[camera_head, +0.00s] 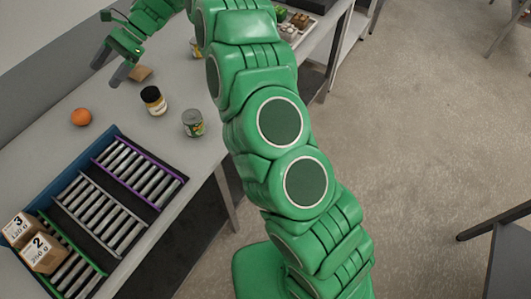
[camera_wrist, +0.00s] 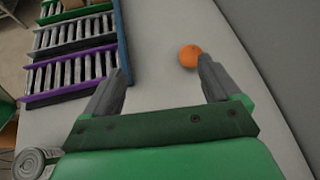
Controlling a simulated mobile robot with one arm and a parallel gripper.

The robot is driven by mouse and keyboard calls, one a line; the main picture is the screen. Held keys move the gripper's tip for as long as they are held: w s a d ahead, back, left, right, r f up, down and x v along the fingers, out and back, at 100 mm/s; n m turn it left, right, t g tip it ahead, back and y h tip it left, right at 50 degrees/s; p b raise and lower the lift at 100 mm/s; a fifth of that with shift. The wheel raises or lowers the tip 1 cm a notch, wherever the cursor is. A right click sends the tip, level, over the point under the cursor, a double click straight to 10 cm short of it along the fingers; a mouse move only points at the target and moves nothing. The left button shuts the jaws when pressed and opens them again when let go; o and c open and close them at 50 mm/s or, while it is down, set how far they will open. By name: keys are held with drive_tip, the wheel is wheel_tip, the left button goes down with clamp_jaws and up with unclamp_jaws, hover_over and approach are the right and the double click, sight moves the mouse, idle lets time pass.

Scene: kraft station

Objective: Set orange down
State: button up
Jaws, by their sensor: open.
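The orange (camera_head: 81,117) rests on the grey table, left of the jar and beyond the blue-edged rack. It also shows in the wrist view (camera_wrist: 190,56), just past the tip of the right finger. My gripper (camera_head: 111,70) is open and empty, above the table at the upper left in the head view. In the wrist view the gripper (camera_wrist: 160,85) has its two fingers spread wide, with bare table between them. The orange is apart from the fingers in the head view.
A roller rack (camera_head: 100,205) holds boxes marked 3 (camera_head: 17,228) and 2 (camera_head: 42,254). Clear table surrounds the orange.

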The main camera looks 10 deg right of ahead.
drive_tip(key=s+d+r+n+t+h, duration=0.1)
drive_tip(key=s+d+r+n+h, duration=0.2)
drive_tip(key=s+d, duration=0.6)
drive_tip(key=s+d+r+n+t+h, duration=0.1)
drive_tip(key=s+d+r+n+h, duration=0.15)
drive_tip(key=s+d+r, duration=0.55)
drive_tip(key=s+d+f+n+t+h, duration=0.1)
drive_tip(key=s+d+f+n+h, duration=0.1)
drive_tip(key=s+d, duration=1)
drive_tip(key=s+d+f+n+t+h, duration=0.1)
drive_tip(key=s+d+f+n+h, duration=0.1)
drive_tip(key=s+d, duration=1.1)
wheel_tip(320, 180, down, 2)
drive_tip(key=shift+s+d+f+t+h, duration=0.15)
drive_tip(key=shift+s+d+t+h, duration=0.2)
drive_tip(key=shift+h, duration=0.2)
